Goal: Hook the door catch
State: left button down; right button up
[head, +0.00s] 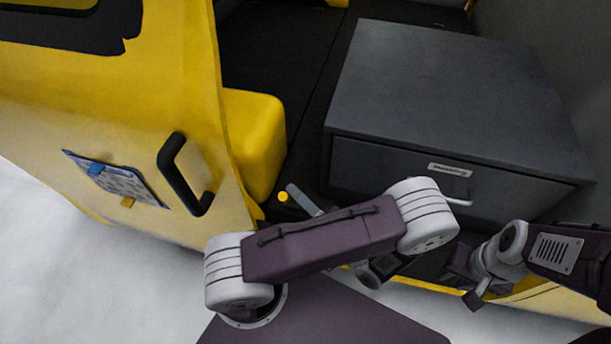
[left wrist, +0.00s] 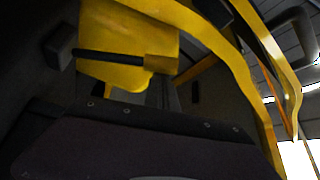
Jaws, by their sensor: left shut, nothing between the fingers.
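A short grey bar (head: 303,200), which looks like the door catch, sits at the van's sill beside a round yellow knob (head: 283,196), its lower end hidden by my left forearm. In the left wrist view a dark bar (left wrist: 108,57) juts from a block in front of a yellow panel; I cannot tell if it is the same part. My left gripper (head: 368,278) is mostly hidden behind its arm, shut and empty, to the right of and below the grey bar, apart from it. My right gripper (head: 474,298) is low at the right, its jaws unclear.
The open yellow door (head: 205,90) stands at the left with a black handle (head: 183,177) and a clipboard (head: 118,181). A yellow box-like housing (head: 252,140) is beside the opening. A dark grey drawer cabinet (head: 440,90) with a light handle fills the right.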

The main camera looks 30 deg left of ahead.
pick_arm(q)
jog(key=shift+n+y, duration=0.4)
jog(key=shift+n, duration=0.4)
jog(key=s+f, duration=0.1)
jog(key=s, duration=0.1)
jog(key=s+d+f+b, duration=0.1)
jog(key=s+f, duration=0.1)
jog(key=shift+s, duration=0.1)
pick_arm(e)
jog(key=shift+f, duration=0.7)
pick_arm(q)
jog(key=shift+g, duration=0.3)
jog(key=shift+f, duration=0.1)
pick_arm(e)
jog(key=shift+f, duration=0.1)
